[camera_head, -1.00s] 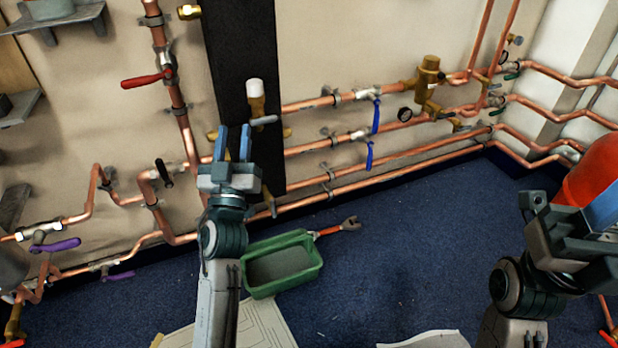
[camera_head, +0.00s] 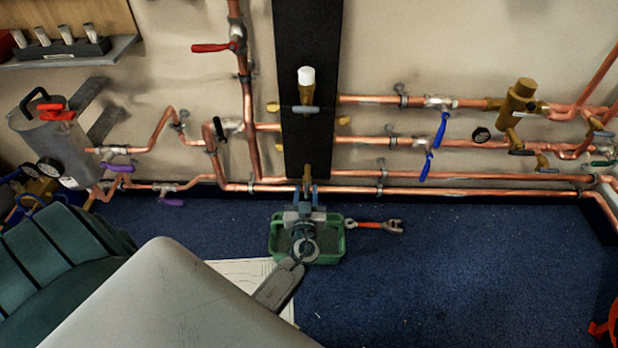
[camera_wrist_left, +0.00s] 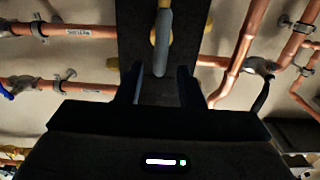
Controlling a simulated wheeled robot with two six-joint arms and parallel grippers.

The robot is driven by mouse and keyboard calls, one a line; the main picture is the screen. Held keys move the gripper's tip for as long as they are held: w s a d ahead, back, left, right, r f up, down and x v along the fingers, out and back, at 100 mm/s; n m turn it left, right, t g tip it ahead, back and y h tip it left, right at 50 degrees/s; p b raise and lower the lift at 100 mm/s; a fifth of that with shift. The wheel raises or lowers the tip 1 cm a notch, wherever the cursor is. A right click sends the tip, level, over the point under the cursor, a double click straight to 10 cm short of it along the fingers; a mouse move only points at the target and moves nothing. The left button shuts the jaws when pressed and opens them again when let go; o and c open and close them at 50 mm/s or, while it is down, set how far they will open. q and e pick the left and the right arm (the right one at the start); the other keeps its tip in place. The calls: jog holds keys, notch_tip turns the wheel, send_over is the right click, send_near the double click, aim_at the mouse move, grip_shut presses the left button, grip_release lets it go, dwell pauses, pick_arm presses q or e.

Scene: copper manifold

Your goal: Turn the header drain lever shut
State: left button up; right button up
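The drain valve (camera_head: 307,172) is a small brass fitting at the foot of the black panel. In the left wrist view its grey lever (camera_wrist_left: 161,42) lies lengthwise along the panel, with brass behind it. My left gripper (camera_head: 307,190) is at the bottom of the panel with its fingers pointing at the valve. In the left wrist view the two fingers (camera_wrist_left: 159,88) are apart, and the lever's tip is in line with the gap between them. I cannot tell whether they touch it. My right gripper is out of view.
A white-capped brass valve (camera_head: 306,84) with a grey lever is higher on the black panel (camera_head: 292,40). Copper pipes run both sides, with blue levers (camera_head: 441,132) at right and a black lever (camera_head: 219,129) at left. A green tray (camera_head: 277,243) and wrench (camera_head: 375,225) lie on the floor.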

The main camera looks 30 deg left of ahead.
aim_at(306, 187)
pick_arm(q)
jog(key=x, duration=0.5)
jog(key=shift+w, duration=0.1)
grip_shut()
